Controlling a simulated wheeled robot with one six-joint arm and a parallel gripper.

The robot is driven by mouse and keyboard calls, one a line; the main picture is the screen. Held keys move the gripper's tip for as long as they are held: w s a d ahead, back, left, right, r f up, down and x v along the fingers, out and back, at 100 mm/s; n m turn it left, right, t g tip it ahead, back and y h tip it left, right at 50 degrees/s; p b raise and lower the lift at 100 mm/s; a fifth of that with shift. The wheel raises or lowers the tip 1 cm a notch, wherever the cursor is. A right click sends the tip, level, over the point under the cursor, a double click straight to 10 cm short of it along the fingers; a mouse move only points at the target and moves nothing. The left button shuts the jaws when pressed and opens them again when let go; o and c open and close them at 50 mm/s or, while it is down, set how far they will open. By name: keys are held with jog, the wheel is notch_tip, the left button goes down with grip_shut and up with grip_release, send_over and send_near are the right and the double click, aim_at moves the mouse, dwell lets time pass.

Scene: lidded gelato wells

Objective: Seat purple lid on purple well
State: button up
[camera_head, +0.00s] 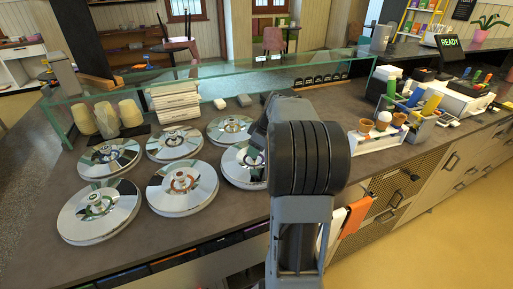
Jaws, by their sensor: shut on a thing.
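My gripper (258,148) is at the right end of the front part of the lid group, mostly hidden behind my own dark arm. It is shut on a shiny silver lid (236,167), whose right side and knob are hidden. I cannot make out a purple mark on this lid, or whether it is raised or resting. Several similar round silver lids with centre knobs lie to the left, including one with an orange ring (181,187) and a front left one (98,211). I cannot tell which well is purple.
A glass guard (230,72) runs behind the lids. Stacked cups (105,118) and a pile of white boxes (175,101) stand behind them. A white holder (378,140) with cones is on the right. The brown counter front (195,232) is bare.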

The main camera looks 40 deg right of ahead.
aim_at(264, 158)
jog(key=shift+f+b, duration=0.75)
jog(key=shift+f, duration=0.1)
jog(key=o, duration=0.8)
jog(key=shift+o, duration=0.4)
jog(key=o, duration=0.5)
jog(key=shift+c, duration=0.2)
jog(key=shift+p+v, duration=2.2)
jog(key=shift+v, duration=1.85)
